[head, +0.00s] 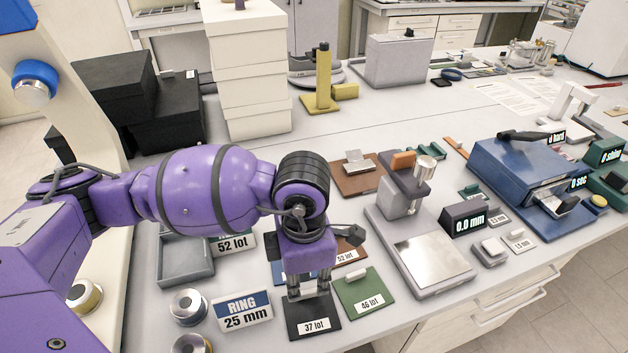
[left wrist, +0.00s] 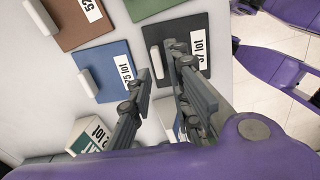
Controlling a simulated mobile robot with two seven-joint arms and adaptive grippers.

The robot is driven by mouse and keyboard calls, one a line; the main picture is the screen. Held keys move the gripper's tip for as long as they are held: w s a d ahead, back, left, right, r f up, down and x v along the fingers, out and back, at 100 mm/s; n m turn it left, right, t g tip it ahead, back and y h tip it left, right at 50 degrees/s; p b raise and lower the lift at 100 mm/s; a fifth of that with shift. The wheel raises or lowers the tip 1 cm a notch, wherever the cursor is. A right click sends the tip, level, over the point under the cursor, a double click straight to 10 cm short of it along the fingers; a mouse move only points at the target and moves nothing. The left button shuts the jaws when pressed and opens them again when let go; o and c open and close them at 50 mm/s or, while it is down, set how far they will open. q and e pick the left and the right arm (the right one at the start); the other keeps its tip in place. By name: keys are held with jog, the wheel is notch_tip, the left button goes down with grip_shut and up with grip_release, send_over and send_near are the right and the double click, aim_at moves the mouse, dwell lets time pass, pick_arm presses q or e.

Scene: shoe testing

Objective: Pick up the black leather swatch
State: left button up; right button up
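The black leather swatch (head: 294,317) lies flat at the front of the table, with a "37 lot" label. It also shows at the top of the left wrist view (left wrist: 188,27), with a pale raised tab (left wrist: 156,61) on it. My left gripper (head: 308,289) points down just above the black swatch. Its fingers are apart, one on each side of the tab in the left wrist view (left wrist: 157,64); I cannot tell whether they touch it. The gripper hides part of the swatch in the head view. My right gripper is not in view.
A green swatch (head: 379,302) lies right beside the black one. A blue swatch (left wrist: 112,57) and a brown swatch (left wrist: 67,38) lie close by. A "RING 25 mm" sign (head: 242,310) stands left. A thickness gauge (head: 428,268) stands to the right.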

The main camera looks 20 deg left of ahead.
aim_at(307, 292)
pick_arm(q)
notch_tip(307, 292, down, 4)
jog(key=shift+w+r, duration=0.15)
jog(key=shift+f, duration=0.25)
grip_shut()
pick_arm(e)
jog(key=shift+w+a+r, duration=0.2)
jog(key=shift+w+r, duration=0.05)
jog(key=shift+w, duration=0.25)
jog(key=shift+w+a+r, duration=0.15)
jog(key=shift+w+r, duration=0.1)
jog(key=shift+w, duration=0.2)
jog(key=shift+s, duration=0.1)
